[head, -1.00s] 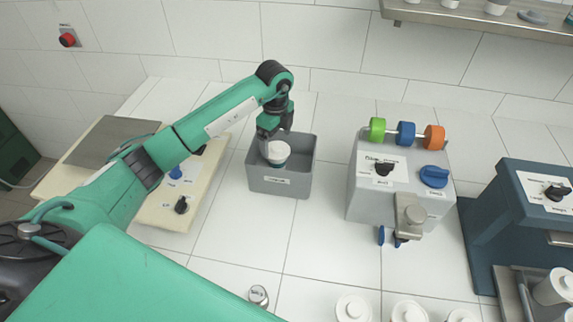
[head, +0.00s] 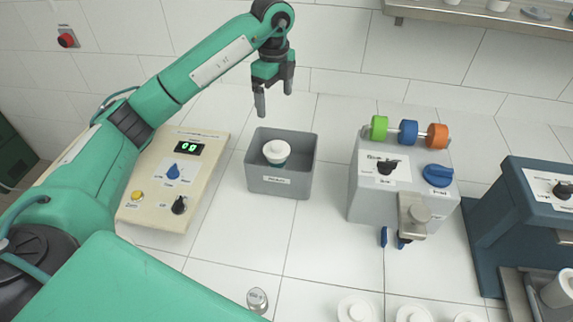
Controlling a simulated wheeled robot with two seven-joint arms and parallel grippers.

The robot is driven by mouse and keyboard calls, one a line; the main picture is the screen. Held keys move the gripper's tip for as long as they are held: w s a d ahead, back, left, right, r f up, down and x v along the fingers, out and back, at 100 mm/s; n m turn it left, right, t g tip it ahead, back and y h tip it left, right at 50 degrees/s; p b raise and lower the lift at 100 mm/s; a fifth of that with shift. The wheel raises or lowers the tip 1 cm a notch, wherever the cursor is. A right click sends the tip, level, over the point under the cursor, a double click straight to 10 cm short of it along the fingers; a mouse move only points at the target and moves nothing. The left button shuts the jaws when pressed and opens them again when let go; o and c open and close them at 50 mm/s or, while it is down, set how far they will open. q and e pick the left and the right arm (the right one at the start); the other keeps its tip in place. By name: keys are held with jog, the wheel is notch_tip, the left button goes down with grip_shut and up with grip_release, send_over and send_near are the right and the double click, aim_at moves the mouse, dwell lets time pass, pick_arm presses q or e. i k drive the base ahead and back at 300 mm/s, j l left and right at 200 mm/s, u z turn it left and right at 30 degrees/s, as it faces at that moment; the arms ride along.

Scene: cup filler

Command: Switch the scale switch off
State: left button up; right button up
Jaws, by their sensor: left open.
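The beige scale (head: 150,215) stands left of centre. Its display (head: 188,148) is lit with green digits. A black knob (head: 179,205) sits at its lower right, with a small label beside it that I cannot read. A blue knob (head: 174,172) and a yellow button (head: 138,196) are on the same panel. My left gripper (head: 274,97) is open and empty, above and behind the grey bin (head: 280,183), up and right of the scale. My right gripper is not in view.
A white-lidded cup (head: 277,152) stands in the grey bin. Right of it is a grey machine (head: 365,195) with coloured discs, then a dark blue machine (head: 490,225). White lidded cups line the front edge. The tiles between scale and bin are clear.

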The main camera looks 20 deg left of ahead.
aim_at(178, 207)
jog(key=k, duration=2)
